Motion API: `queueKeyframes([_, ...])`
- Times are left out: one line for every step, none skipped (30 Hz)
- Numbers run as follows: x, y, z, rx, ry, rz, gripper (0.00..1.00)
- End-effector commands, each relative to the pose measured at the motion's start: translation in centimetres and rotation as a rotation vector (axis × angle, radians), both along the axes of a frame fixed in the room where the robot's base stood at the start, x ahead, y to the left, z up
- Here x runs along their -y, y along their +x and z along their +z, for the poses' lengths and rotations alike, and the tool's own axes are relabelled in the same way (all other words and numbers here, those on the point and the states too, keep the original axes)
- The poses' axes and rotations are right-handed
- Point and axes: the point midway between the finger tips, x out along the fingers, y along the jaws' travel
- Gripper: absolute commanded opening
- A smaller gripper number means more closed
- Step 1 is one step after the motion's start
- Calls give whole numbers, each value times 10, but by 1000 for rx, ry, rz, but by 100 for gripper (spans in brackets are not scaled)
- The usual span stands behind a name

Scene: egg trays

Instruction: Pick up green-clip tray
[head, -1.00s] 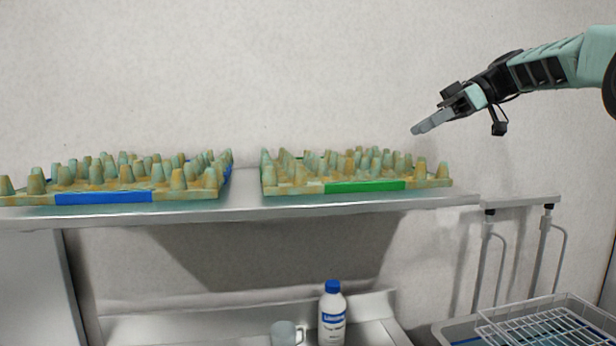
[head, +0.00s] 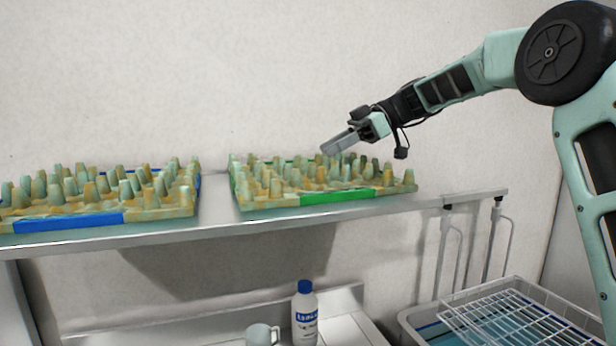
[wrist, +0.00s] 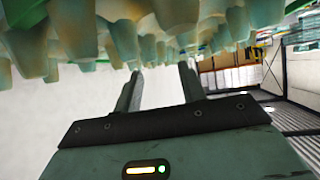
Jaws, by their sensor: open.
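The green-clip tray (head: 283,201) lies on the right part of the metal shelf, with rows of blunt tan and teal pegs and a green clip (head: 337,196) on its front edge. My gripper (head: 326,150) is open and empty, just above the tray's back right area in the head view. In the wrist view the two fingers (wrist: 160,78) are spread apart, and the tray's pegs (wrist: 125,40) hang into the top of the picture close to the fingers. Whether the fingers touch the pegs is not clear. The blue-clip tray (head: 150,215) lies on the shelf to the left.
The metal shelf (head: 400,207) has a narrow gap between the two trays and bare room at its right end. Below are a white bottle (head: 305,318) with a blue cap, a mug (head: 262,336) and a wire rack (head: 500,325). A pale wall stands behind.

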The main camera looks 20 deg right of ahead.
Motion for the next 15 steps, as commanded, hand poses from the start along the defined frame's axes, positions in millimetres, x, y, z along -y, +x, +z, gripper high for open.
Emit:
queueKeyframes([-2,0,0,0,0,0,40])
queueKeyframes([-3,1,0,0,0,0,40])
queueKeyframes([-6,1,-1,0,0,0,40])
queueKeyframes([-9,1,-2,-2,0,1,40])
queueKeyframes([-12,1,-2,-3,1,2,40])
queueKeyframes([-18,1,-4,-4,0,3,40])
queueKeyframes([-21,2,-6,-4,0,3,40])
queueKeyframes([-24,2,-7,-4,0,1,40])
queueKeyframes([-29,2,-10,-4,0,3,40])
queueKeyframes([-32,3,-12,-3,1,2,40])
queueKeyframes([-36,4,-15,-4,1,1,40])
queueKeyframes([-40,5,-18,-4,1,1,40])
queueKeyframes([-42,6,-20,-2,-1,1,40])
queueKeyframes([-44,6,-21,-2,-1,0,40])
queueKeyframes([-45,7,-23,-2,-1,0,40])
